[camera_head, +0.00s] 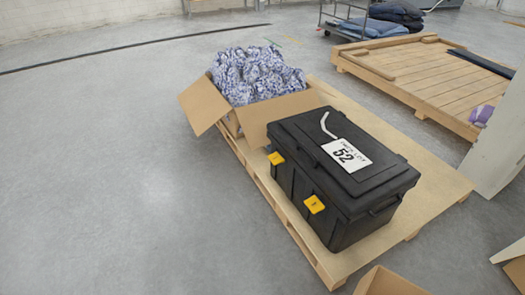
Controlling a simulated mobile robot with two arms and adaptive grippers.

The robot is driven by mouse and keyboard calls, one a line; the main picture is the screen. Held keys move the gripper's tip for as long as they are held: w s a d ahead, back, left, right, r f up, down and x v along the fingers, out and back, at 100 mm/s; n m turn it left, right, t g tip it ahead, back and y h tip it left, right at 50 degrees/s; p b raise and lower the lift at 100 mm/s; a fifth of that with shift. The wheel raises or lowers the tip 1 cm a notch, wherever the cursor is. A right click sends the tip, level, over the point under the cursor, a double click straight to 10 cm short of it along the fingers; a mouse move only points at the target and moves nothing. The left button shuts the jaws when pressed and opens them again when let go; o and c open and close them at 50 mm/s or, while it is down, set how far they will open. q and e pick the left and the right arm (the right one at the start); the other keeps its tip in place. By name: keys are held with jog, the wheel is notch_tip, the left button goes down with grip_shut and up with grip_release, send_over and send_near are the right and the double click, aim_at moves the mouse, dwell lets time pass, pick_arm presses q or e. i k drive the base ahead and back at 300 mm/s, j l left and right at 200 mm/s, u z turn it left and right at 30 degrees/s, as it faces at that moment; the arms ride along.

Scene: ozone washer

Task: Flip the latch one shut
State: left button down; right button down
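A black lidded box (338,205) stands on a pallet, its lid (300,135) lying down over the body. Two yellow latches are on its front-left side. One latch (276,158) is near the far corner. The other latch (314,204) is nearer and carries a small dark mark, too small to read surely. Both sit at the rim below the lid; I cannot tell whether either is fastened. A white label with "52" (345,155) lies on the lid. Neither of my grippers is in view.
The wooden pallet (440,190) also bears an open cardboard box (205,105) of blue-and-white cloth (255,75) behind the black box. Another cardboard box (385,283) is at the front. The grey floor (120,180) left is clear.

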aim_at(276, 159)
jog(key=i+u, duration=0.25)
jog(key=i, duration=0.8)
